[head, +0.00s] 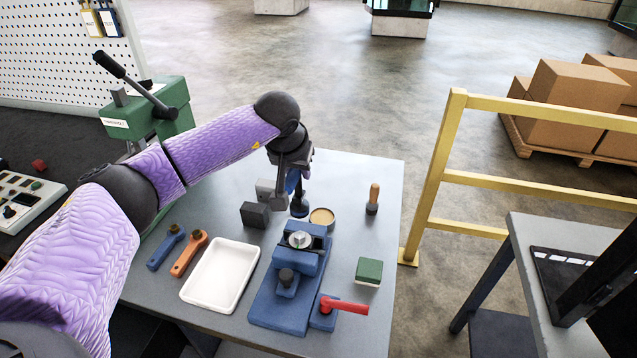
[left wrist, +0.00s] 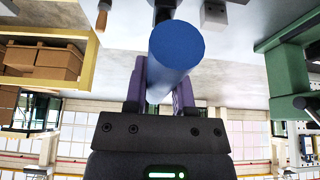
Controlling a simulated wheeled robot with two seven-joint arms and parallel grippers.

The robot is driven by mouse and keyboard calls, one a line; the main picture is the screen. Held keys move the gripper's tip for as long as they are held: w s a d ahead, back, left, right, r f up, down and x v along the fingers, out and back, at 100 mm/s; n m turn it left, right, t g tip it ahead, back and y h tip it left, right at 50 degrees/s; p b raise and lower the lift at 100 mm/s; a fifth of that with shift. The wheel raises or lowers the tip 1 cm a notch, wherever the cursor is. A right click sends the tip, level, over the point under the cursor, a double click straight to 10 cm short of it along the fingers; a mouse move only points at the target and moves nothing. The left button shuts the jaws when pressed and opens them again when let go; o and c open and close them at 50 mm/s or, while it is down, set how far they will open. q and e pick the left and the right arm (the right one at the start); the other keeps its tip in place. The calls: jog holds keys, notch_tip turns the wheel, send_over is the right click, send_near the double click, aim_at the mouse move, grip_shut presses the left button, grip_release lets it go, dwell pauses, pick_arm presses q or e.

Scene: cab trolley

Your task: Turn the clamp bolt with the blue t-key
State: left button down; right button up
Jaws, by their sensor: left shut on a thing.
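My left gripper (head: 292,178) is shut on the blue t-key (head: 299,206), above the far middle of the table. The key's dark lower end points down, beside a round tan-topped dish; I cannot tell whether it touches the table. In the left wrist view the blue bar of the key (left wrist: 176,52) lies between the purple fingers (left wrist: 160,88). The blue clamp fixture (head: 268,307) stands nearer, with a silver round part (head: 300,240) on top and a dark knob (head: 287,277) in front. I cannot tell for sure which is the clamp bolt. My right gripper is not in view.
A white tray (head: 197,292) and blue and orange tools (head: 188,253) lie left of the clamp. A red handle (head: 345,307) sticks out right, near a green block (head: 369,270). A wooden-handled tool (head: 373,198) and dark block (head: 255,215) stand farther back.

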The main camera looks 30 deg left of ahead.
aim_at(300, 187)
pick_arm(q)
jog(key=shift+s+a+f+b, duration=0.1)
jog(key=shift+s+f+b, duration=0.05)
jog(key=shift+f+b, duration=0.4)
notch_tip(300, 187, down, 5)
jog(key=b, duration=0.3)
jog(key=shift+r, duration=0.2)
jog(key=n, duration=0.2)
jog(key=n+y, duration=0.1)
jog(key=shift+r+n+g+y+p, duration=0.15)
jog(key=shift+n+g+y+p, duration=0.15)
jog(key=shift+n+p, duration=0.1)
jog(key=n+g+y, duration=0.1)
jog(key=n, duration=0.3)
jog(key=n+g, duration=0.1)
jog(key=n, duration=0.2)
jog(key=shift+y, duration=0.4)
jog(key=n, duration=0.1)
jog(key=n+g+b, duration=0.1)
jog(key=n, duration=0.1)
jog(key=n+g, duration=0.1)
jog(key=shift+f+n+b, duration=0.25)
jog(key=shift+n+b, duration=0.05)
jog(key=shift+b, duration=0.1)
jog(key=shift+r, duration=0.15)
jog(key=shift+s, duration=0.1)
jog(key=shift+p, duration=0.4)
